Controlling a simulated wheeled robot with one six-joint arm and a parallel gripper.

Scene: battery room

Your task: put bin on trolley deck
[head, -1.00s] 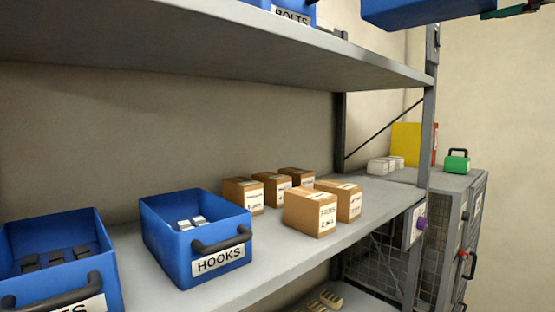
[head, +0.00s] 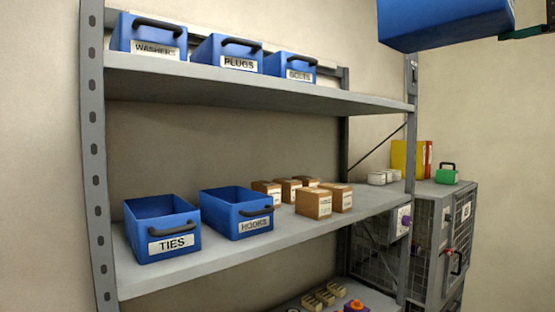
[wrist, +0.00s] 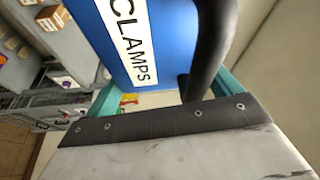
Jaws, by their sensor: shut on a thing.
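The blue bin (head: 445,22), labelled CLAMPS in the wrist view (wrist: 165,30), hangs in the air at the top right of the head view, cut off by the frame edge. My gripper (head: 530,32) is at its right side, only partly in view. In the wrist view my gripper (wrist: 165,92) is shut on the bin at its black handle (wrist: 208,50), between teal fingers. The trolley deck is not seen in either view.
A grey shelf rack fills the left and middle. Bins labelled TIES (head: 165,228) and HOOKS (head: 232,212) and several cartons (head: 313,203) stand on the middle shelf. More bins stand on the top shelf (head: 250,84). A mesh cabinet (head: 430,240) stands at right.

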